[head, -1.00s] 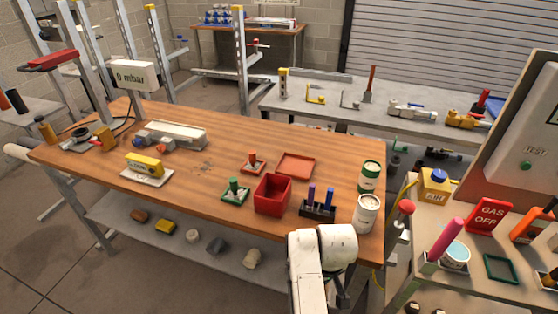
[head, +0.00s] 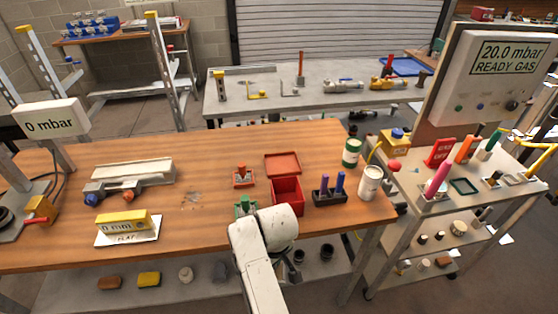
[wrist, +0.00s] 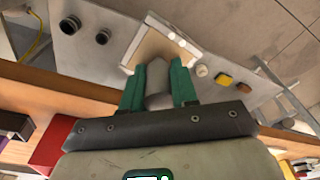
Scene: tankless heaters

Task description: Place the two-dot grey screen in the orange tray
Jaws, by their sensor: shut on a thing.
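In the wrist view my gripper (wrist: 157,88) has its green fingers shut on a grey stem. Beyond the fingertips is a pale grey-framed square with two white dots, which looks like the two-dot grey screen (wrist: 183,43). Its middle is tan, and it appears to be on the stem. In the head view my white arm stands at the front of the bench and hides the gripper and screen. The orange tray (head: 282,162) lies empty and flat on the wooden bench, behind the red bin and beyond my arm.
A red bin (head: 287,190), a green-handled piece (head: 245,204) and a red-handled piece (head: 243,176) crowd the tray's near and left sides. A pen block (head: 329,193) and two cans stand right. The lower shelf (head: 205,291) holds several small items.

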